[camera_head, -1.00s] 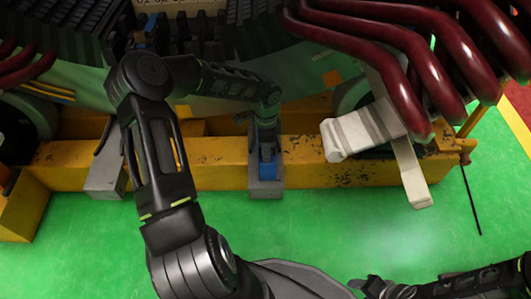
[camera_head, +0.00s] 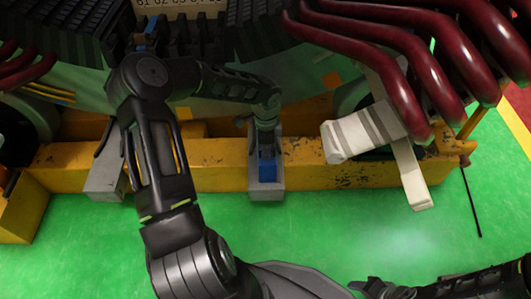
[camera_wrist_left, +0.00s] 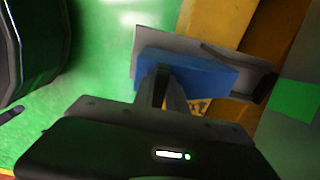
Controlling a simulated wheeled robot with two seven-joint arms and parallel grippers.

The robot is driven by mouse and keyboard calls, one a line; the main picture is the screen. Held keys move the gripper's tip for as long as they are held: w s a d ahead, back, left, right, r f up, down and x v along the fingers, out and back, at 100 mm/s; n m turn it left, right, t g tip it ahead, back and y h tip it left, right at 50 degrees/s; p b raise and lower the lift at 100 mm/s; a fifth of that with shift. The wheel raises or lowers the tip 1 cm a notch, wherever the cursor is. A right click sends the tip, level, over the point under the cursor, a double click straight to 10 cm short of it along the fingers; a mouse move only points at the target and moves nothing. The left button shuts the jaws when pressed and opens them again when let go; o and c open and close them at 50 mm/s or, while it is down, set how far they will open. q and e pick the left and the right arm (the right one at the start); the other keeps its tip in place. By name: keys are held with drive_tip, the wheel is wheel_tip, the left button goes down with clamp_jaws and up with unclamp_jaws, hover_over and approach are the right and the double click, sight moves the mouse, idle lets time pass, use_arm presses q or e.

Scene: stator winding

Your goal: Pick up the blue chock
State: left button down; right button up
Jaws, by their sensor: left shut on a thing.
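The blue chock (camera_head: 267,170) sits in a grey bracket (camera_head: 266,190) on the front of the yellow beam in the head view. My left gripper (camera_head: 266,150) reaches down to the chock from above and is shut on it. In the left wrist view the blue chock (camera_wrist_left: 208,78) lies along a grey plate, and the gripper's fingers (camera_wrist_left: 163,90) are at its near side. The hand hides part of the chock. My right gripper is not clearly in view; only dark arm parts show at the bottom right of the head view.
The yellow beam (camera_head: 310,172) runs across behind the green floor (camera_head: 330,240). A white-grey block (camera_head: 365,132) and thick dark red pipes (camera_head: 400,70) stand at the right. Another grey bracket (camera_head: 103,180) is at the left. Dark stator parts fill the top. The front floor is open.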

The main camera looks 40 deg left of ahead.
use_arm(q)
drive_tip(key=shift+r, duration=0.1)
idle(0.6)
wheel_tip(320, 180, up, 10)
drive_tip(key=p, duration=0.4)
use_arm(e)
drive_tip(key=r, duration=0.4)
drive_tip(key=shift+s+r, duration=0.3)
drive_tip(key=shift+s, duration=0.1)
use_arm(q)
wheel_tip(320, 180, up, 29)
drive_tip(key=p, duration=2.9)
drive_tip(key=shift+r+p, duration=0.15)
drive_tip(key=shift+p, duration=0.2)
use_arm(e)
wheel_tip(320, 180, up, 29)
drive_tip(key=s+a, duration=0.1)
drive_tip(key=shift+s+a+r+g, duration=0.2)
drive_tip(key=shift+s+a+g, duration=0.1)
drive_tip(key=shift+s+a, duration=0.1)
